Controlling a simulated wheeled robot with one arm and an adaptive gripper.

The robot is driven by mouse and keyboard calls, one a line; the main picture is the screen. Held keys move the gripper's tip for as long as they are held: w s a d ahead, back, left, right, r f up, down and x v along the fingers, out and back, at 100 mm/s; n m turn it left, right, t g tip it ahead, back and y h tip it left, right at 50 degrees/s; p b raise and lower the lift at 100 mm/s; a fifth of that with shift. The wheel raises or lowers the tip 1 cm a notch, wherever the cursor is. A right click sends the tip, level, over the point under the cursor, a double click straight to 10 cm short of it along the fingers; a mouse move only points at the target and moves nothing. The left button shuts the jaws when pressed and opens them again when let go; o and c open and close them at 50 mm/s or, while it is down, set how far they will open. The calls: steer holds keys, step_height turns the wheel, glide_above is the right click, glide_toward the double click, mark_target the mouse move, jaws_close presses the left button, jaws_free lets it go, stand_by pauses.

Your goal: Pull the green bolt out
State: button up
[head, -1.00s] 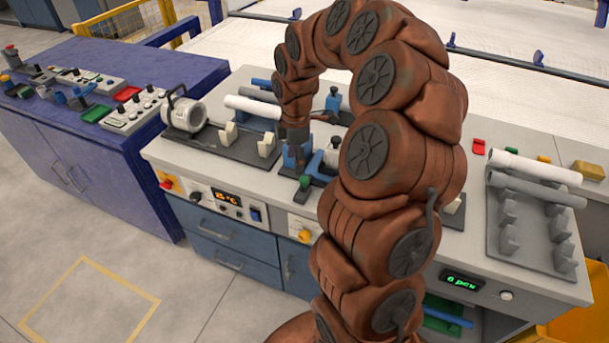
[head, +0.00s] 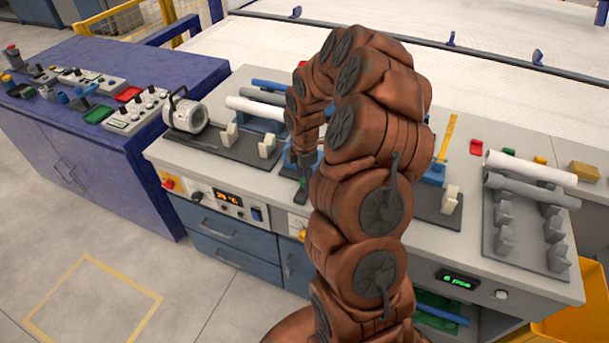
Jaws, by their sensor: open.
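The green bolt (head: 302,187) shows as a small green piece at the front middle of the grey workbench (head: 258,180). My gripper (head: 304,173) points down right at the bolt, at the end of my curled brown arm. Its fingers are open, but they are small and dark here. I cannot tell whether they are around the bolt or just above it. My arm hides the bench area right of the bolt.
A white pipe (head: 255,108) and a blue pipe (head: 270,86) lie left of my arm, near a round metal clamp (head: 187,115). A yellow lever (head: 446,137) stands to the right. Grey racks with pipes (head: 528,168) fill the bench's right end.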

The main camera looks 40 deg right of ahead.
steer(key=shift+f, duration=0.2)
steer(key=shift+c, duration=0.5)
jaws_close()
